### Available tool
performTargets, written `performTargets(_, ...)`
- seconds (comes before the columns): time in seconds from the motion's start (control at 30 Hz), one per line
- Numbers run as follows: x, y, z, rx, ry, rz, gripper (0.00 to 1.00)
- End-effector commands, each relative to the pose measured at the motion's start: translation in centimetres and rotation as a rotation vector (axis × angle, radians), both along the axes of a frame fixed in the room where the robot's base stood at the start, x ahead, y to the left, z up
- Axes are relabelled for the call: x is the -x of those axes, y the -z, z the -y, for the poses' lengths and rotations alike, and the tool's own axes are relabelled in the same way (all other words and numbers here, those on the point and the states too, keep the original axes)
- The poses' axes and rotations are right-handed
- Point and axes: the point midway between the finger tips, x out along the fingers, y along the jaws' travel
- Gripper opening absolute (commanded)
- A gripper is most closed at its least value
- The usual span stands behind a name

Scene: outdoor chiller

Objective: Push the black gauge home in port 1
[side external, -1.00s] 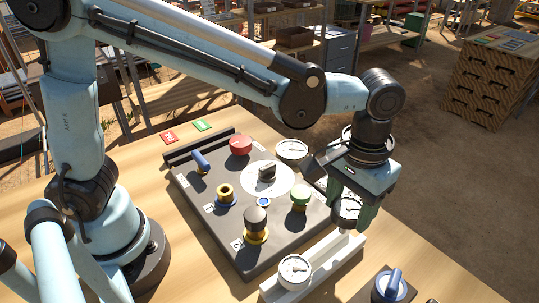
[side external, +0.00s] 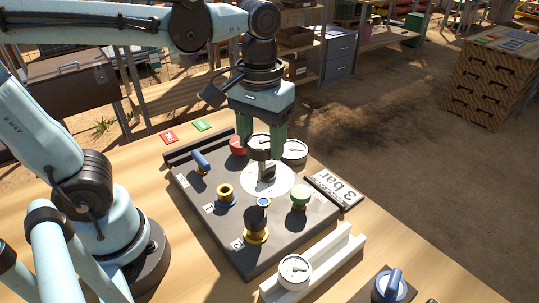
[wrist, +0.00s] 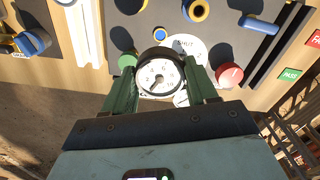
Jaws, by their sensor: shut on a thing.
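The black gauge (side external: 262,142), black-rimmed with a white dial, is held between the green fingers of my gripper (side external: 263,146). It is above the panel, over the white disc. In the wrist view the gauge (wrist: 160,76) sits between both fingers, dial facing the camera. What I take as port 1 (side external: 225,195), a brass ring on a blue base with a small label beside it, looks empty. It stands apart from the gauge, nearer the panel's left side. The gauge's lower end is hard to make out against the panel.
A selector handle (side external: 267,173), red button (side external: 237,146), green knob (side external: 300,198), black-topped brass fitting (side external: 257,232) and blue lever (side external: 200,160) rise from the panel. Another gauge (side external: 294,151) stands behind; one lies in the white rack (side external: 295,270). A "3 bar" plate (side external: 335,188) lies at right.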

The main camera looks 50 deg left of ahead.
Motion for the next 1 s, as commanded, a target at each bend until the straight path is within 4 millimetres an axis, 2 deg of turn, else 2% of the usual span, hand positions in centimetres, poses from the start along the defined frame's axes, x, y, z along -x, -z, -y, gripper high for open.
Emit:
performTargets(0.03, 1.0, -0.2, -1.3, 0.000, -0.036, 0.000, 0.03)
performTargets(0.1, 2.1, -0.4, -2.5, 0.000, -0.072, 0.000, 0.03)
performTargets(0.3, 4.6, -0.5, -4.9, 0.000, -0.149, 0.000, 0.03)
performTargets(0.5, 5.5, -0.4, -5.6, 0.000, -0.178, 0.000, 0.03)
performTargets(0.83, 5.6, -0.4, -5.6, 0.000, -0.179, 0.000, 0.03)
performTargets(1.0, 5.5, 0.5, -5.6, 0.000, -0.179, 0.000, 0.03)
